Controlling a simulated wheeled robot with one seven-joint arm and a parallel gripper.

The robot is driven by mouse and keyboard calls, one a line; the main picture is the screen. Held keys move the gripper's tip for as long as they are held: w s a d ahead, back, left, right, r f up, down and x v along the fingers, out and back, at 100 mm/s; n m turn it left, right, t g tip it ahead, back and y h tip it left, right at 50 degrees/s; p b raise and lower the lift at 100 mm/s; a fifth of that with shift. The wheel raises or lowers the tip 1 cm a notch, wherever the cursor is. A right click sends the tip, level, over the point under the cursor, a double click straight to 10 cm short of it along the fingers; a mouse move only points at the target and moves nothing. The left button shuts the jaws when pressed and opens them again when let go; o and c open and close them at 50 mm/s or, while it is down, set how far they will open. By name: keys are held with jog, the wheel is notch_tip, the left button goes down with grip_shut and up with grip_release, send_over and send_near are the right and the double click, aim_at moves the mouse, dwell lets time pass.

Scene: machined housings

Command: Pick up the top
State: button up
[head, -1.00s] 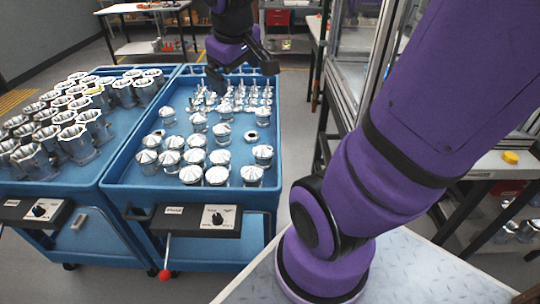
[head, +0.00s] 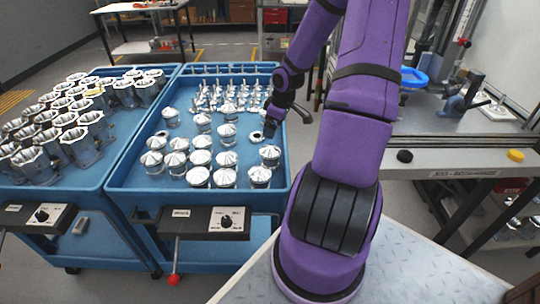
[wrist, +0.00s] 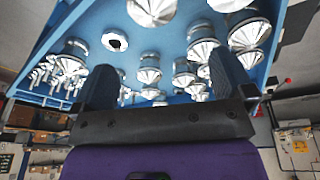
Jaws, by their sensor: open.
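Several shiny metal tops with faceted, cone-like lids stand in the right blue cart; one top (head: 270,155) is near its right wall, and others, such as this top (head: 228,134), are farther left. My gripper (head: 288,121) is above the cart's right edge, behind that near-right top. In the wrist view my gripper (wrist: 164,88) shows two dark fingers spread apart with nothing held. Several tops appear beyond and between the fingers, including a top (wrist: 149,70) apart from them. Which top is meant I cannot tell.
The right blue cart (head: 121,186) also holds rows of small metal parts (head: 240,82) at the back. The left blue cart (head: 60,184) holds several metal housings (head: 80,146). A bench (head: 440,160) with a fixture stands to the right. The floor between cart and bench is partly clear.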

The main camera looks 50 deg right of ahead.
aim_at(272, 147)
jog(key=shift+t+y, duration=0.5)
jog(key=shift+t, duration=0.3)
jog(key=f, duration=0.1)
jog(key=d+f, duration=0.1)
jog(key=f, duration=0.1)
jog(key=d+f, duration=0.1)
jog(key=shift+s+d+f, duration=0.2)
jog(key=shift+s+f, duration=0.05)
jog(key=shift+f, duration=0.1)
jog(key=shift+s+x, duration=0.2)
jog(key=shift+x, duration=5.05)
jog(key=shift+a, duration=0.1)
jog(key=c, duration=0.8)
